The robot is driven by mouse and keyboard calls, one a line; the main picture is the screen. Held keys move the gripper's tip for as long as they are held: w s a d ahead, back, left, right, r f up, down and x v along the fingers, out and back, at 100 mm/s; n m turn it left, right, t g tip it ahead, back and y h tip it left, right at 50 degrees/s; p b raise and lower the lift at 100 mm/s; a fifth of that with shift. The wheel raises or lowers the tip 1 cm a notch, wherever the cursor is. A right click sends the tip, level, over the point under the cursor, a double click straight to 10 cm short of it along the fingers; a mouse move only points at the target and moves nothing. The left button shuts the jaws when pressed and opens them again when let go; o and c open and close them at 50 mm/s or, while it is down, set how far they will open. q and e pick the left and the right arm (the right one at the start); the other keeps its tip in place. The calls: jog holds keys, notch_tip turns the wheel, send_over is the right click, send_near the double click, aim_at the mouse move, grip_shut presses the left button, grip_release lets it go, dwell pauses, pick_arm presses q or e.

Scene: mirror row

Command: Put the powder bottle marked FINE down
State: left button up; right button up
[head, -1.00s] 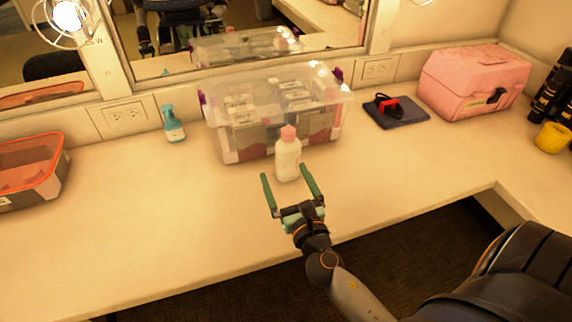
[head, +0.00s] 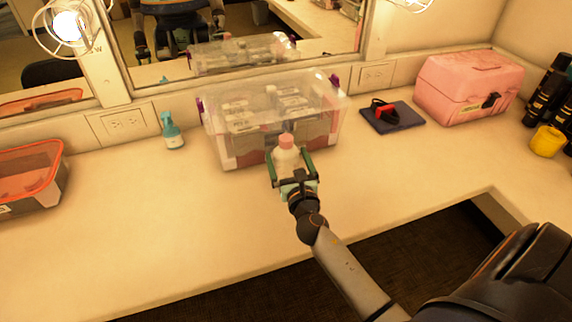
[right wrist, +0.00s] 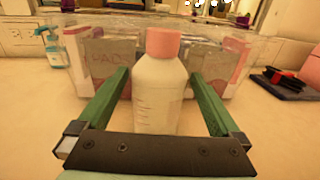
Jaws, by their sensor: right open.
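A white powder bottle with a pink cap (head: 286,152) stands upright on the counter (head: 150,215), just in front of the clear bin. My right gripper (head: 289,166) is open, with one green finger on each side of the bottle. In the right wrist view the bottle (right wrist: 158,95) stands between the two open fingers (right wrist: 165,100), with gaps visible on both sides. No FINE marking can be read on the side facing me. My left gripper is not in view.
A clear lidded bin (head: 240,135) stands right behind the bottle. A teal spray bottle (head: 172,132) is to its left, an orange-rimmed container (head: 35,178) at far left. A dark pad with a red item (head: 393,116) and a pink case (head: 468,88) are right. The front-left counter is clear.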

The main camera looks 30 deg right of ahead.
jog(key=shift+x, duration=0.85)
jog(key=c, duration=1.5)
jog(key=shift+r, duration=0.1)
